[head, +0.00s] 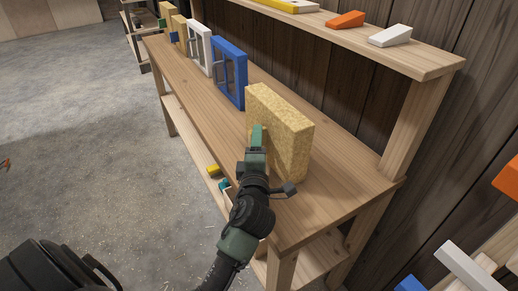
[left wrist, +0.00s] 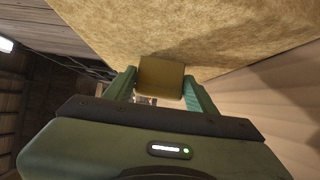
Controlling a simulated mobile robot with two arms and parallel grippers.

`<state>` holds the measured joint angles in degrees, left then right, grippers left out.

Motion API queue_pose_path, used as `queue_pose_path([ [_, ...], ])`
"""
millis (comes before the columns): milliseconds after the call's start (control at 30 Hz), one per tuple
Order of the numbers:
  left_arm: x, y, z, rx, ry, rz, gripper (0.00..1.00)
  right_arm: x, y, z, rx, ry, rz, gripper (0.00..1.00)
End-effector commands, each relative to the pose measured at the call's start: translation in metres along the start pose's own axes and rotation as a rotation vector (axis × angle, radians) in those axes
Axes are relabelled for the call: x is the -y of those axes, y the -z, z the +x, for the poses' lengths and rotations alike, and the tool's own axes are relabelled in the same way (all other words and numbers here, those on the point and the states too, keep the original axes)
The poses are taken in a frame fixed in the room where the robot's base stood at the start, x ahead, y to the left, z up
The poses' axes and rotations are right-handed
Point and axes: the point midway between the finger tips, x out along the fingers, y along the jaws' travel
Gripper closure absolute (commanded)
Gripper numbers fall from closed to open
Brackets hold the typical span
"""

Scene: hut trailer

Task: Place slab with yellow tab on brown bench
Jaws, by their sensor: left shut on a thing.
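A tan, speckled slab (head: 285,130) is upright at the near end of the brown wooden bench (head: 335,195). Its lower edge is at or just above the bench top; I cannot tell if it touches. My left gripper (head: 258,138) is at the slab's left face. In the left wrist view, the gripper's green fingers (left wrist: 160,90) are shut on a yellowish tab (left wrist: 161,76) that sticks out of the slab (left wrist: 190,30). In the head view the gripper hides the tab. My right gripper is out of view.
A blue framed panel (head: 229,72) and a white one (head: 200,46) stand further along the bench. An upper shelf (head: 420,62) holds an orange wedge (head: 345,19) and a white wedge (head: 390,36). The bench's near right end is clear. Grey floor lies left.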

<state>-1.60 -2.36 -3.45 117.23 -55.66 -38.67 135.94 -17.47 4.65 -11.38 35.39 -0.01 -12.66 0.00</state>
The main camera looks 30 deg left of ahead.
Motion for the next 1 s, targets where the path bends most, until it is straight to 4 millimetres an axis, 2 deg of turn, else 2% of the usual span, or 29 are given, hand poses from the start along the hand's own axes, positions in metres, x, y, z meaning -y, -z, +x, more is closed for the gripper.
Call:
queue_pose_path([
  [33,0.0052,0.0006,-0.0015,0.000,-0.002,0.001,0.92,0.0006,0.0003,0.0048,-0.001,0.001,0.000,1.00],
  [433,0.0078,0.0006,-0.0020,-0.001,-0.002,-0.001,0.92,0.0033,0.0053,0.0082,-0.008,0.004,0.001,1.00],
  [467,0.0080,0.0007,-0.0020,-0.002,0.000,0.000,0.41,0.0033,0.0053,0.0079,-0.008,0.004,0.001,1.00],
  [533,0.0068,0.0007,-0.0019,-0.001,0.000,0.000,0.22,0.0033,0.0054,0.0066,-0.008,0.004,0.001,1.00],
  [833,0.0063,0.0007,-0.0018,-0.001,-0.001,0.000,0.22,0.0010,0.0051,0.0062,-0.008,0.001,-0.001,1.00],
  [967,0.0015,0.0007,-0.0018,-0.001,-0.001,0.001,0.22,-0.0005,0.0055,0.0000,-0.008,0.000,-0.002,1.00],
  [1000,0.0051,0.0003,-0.0010,0.000,0.000,0.000,0.22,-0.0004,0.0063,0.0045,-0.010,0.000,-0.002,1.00],
])
